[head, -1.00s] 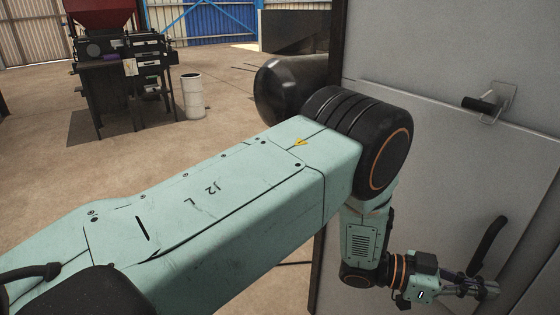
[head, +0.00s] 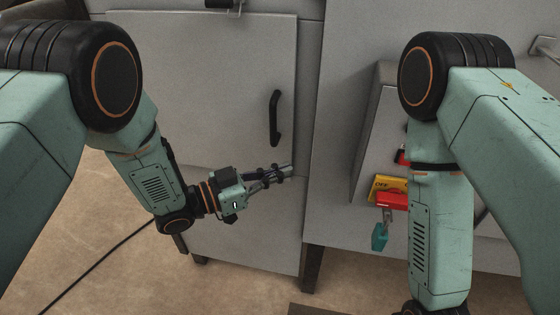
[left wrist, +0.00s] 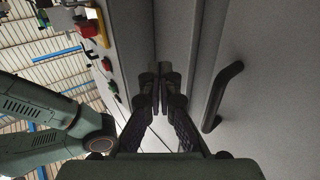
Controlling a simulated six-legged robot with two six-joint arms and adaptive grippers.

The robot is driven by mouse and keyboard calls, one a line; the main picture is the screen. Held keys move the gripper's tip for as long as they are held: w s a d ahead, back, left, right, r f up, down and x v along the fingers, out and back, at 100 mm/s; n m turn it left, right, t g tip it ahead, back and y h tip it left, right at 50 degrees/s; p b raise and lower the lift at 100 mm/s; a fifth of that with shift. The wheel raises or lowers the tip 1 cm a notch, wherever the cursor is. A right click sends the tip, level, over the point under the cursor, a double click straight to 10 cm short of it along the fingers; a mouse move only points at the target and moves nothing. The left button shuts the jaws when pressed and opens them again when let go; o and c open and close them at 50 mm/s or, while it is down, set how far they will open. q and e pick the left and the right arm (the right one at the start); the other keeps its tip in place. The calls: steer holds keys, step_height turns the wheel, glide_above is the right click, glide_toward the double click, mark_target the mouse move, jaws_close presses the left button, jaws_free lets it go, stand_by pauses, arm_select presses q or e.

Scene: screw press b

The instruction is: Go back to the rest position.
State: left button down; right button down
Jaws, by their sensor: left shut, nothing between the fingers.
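My left gripper (head: 285,172) is shut and empty in the head view, in front of the grey cabinet door (head: 210,100). It is below and beside the door's black handle (head: 275,118), apart from it as far as I can tell. In the left wrist view the fingers (left wrist: 158,80) are together, with the black handle (left wrist: 223,95) to their right. My right arm comes in from the right of the head view and hangs down; its gripper is outside the picture.
A grey control box stands right of the door, with a yellow plate (head: 386,186), a red lockout piece (head: 391,201) and a teal padlock (head: 379,237) hanging from it. My right forearm partly covers this box. A black cable (head: 95,265) lies on the floor at left.

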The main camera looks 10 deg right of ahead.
arm_select(q)
steer(key=s+a, duration=0.2)
steer(key=s, duration=0.4)
steer(key=shift+s+a+p, duration=0.2)
steer(key=shift+s+p, duration=0.05)
steer(key=shift+p, duration=0.1)
steer(key=s+a+f+n+t+y, duration=0.1)
steer(key=s+a+f+n+y, duration=0.2)
steer(key=a+f+n+y, duration=0.7)
steer(key=s+a+f+n+g+y, duration=0.2)
steer(key=s+a+f+g+y, duration=0.1)
steer(key=s+a, duration=0.5)
steer(key=s+a+f+n+g+y, duration=0.2)
steer(key=s+a+f, duration=0.4)
steer(key=s, duration=0.8)
steer(key=shift+s+a+f+n+g+y, duration=0.2)
steer(key=shift+a+f+n+g+y, duration=0.1)
steer(key=shift+a+g+y, duration=0.7)
steer(key=shift+w, duration=0.15)
